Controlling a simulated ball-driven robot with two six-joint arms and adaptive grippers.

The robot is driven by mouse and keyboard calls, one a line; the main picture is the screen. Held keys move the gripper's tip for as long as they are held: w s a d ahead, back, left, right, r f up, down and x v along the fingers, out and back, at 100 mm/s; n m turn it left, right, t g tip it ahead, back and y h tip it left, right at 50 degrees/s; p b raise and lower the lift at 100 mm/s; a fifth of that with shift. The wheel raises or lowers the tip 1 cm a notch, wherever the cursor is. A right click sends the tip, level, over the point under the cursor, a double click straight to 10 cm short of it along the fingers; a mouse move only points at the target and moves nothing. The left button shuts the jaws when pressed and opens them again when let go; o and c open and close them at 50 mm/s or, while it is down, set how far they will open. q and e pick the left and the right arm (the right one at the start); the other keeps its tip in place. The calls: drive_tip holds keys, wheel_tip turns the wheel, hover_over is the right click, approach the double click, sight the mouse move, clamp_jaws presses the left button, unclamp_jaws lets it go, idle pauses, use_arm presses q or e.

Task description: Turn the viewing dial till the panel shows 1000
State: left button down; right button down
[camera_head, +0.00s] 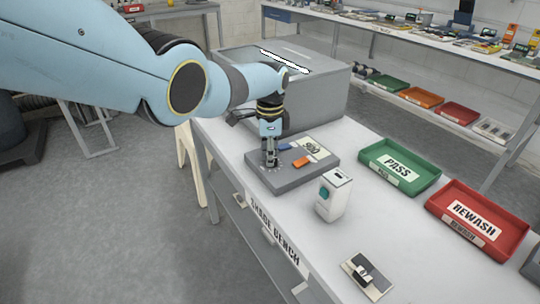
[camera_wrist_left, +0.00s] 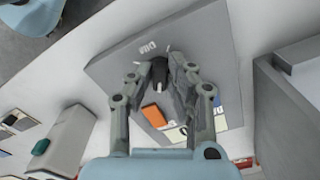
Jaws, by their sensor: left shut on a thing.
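A grey panel block (camera_head: 290,181) lies on the bench, and it also shows in the left wrist view (camera_wrist_left: 203,42). Its small pale display (camera_head: 313,148) seems to show 900, though the digits are tiny and slanted. My left gripper (camera_head: 270,162) points down at the near left part of the panel. In the left wrist view its fingers (camera_wrist_left: 157,68) are shut on the black dial (camera_wrist_left: 159,73), one on each side. The dial is mostly hidden by the fingers in the head view. My right gripper is in neither view.
An orange piece (camera_head: 301,161) and a blue piece (camera_head: 285,146) sit on the panel. A grey washer box (camera_head: 325,105) stands behind it. A white box (camera_head: 334,196), a small switch plate (camera_head: 377,290), a green PASS tray (camera_head: 412,162) and a red REWASH tray (camera_head: 505,222) are nearby.

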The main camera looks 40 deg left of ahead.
use_arm(q)
drive_tip(key=shift+m, duration=0.7)
drive_tip(key=shift+w, duration=0.1)
drive_tip(key=c, duration=1.3)
unclamp_jaws()
wheel_tip(320, 180, up, 12)
drive_tip(key=shift+r, duration=0.1)
